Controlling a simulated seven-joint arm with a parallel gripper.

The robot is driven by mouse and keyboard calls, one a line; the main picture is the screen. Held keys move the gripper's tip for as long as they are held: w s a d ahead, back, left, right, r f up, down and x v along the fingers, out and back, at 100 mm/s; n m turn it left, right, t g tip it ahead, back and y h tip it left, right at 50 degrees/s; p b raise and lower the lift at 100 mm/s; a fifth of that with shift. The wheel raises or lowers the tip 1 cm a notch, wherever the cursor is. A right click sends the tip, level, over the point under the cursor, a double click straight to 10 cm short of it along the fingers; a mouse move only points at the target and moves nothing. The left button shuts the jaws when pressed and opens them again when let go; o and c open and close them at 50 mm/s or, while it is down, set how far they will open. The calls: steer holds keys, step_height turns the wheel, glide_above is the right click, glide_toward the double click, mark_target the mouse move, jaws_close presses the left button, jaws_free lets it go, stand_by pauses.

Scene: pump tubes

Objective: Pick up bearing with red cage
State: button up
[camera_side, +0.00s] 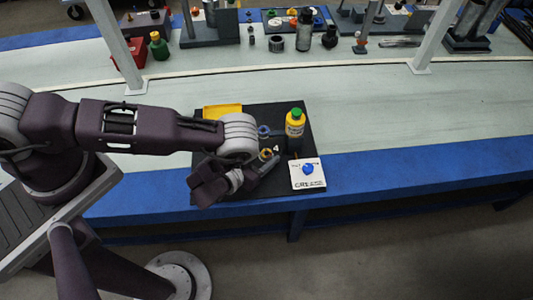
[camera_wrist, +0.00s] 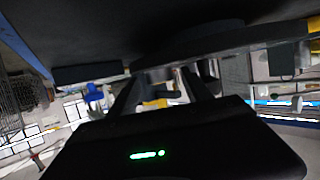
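My gripper (camera_side: 268,163) is low over the black mat (camera_side: 282,111), near its front edge, with its fingers pointing right. In the wrist view my gripper (camera_wrist: 163,86) shows two dark fingers spread apart, with a gap between them. A small grey part with an orange-yellow centre (camera_side: 266,153) is right by the fingertips; I cannot tell whether it is touched. A blue ring-like part (camera_side: 264,131) lies just behind it. I cannot make out a red cage on any bearing; the parts are small and partly hidden by my wrist.
A white card with a blue part (camera_side: 308,173) lies at the mat's front right corner. A yellow block (camera_side: 222,112) is at the back left. The bench right of the mat is clear.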

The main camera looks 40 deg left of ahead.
jaws_close()
